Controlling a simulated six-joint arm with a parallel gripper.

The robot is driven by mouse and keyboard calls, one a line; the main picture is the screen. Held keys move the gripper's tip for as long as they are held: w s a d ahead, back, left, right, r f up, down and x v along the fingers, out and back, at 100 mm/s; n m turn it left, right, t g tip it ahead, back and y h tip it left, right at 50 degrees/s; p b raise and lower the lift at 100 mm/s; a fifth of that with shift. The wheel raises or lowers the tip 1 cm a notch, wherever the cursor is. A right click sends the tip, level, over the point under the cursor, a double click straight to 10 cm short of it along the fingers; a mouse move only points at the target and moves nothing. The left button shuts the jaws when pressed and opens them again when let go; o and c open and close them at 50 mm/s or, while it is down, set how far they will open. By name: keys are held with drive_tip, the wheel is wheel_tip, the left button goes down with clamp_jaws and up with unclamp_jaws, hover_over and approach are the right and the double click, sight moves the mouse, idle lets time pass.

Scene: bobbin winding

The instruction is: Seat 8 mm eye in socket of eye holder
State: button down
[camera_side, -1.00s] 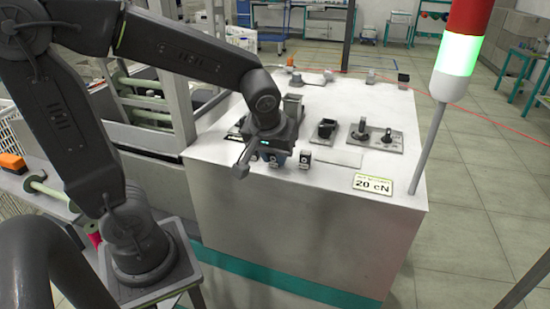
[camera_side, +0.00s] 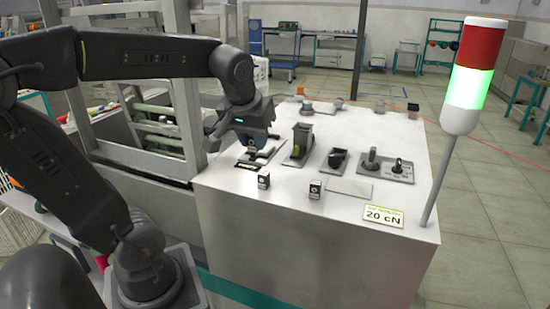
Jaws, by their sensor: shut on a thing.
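Just below the fingertips is a dark flat plate (camera_side: 247,166) with a pale slot, on the machine top. Whether this plate is the eye holder, and whether the held piece touches it, I cannot tell. No socket is clearly visible.
Right of my gripper stand a grey upright box with a green piece (camera_side: 301,140), a dark cup-like block (camera_side: 337,160) and a knob plate (camera_side: 385,166). Small blocks (camera_side: 263,181) (camera_side: 315,189) stand near the front edge. A signal tower (camera_side: 474,75) rises at right.

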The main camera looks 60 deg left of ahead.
drive_tip(key=w+a+r, duration=0.3)
drive_tip(key=w+a, duration=0.1)
drive_tip(key=w, duration=0.8)
drive_tip(key=w+d+f, duration=0.1)
drive_tip(key=w, duration=0.3)
drive_tip(key=w+d+f, duration=0.1)
drive_tip(key=w, duration=0.3)
drive_tip(key=w+d+f, duration=0.1)
drive_tip(key=w+f, duration=0.1)
drive_tip(key=w, duration=0.2)
drive_tip(key=shift+w+d+f, duration=0.1)
drive_tip(key=shift+d, duration=0.15)
hover_over(339, 152)
drive_tip(key=s+d, duration=0.1)
drive_tip(key=shift+f, duration=2.1)
drive_tip(key=shift+f, duration=0.85)
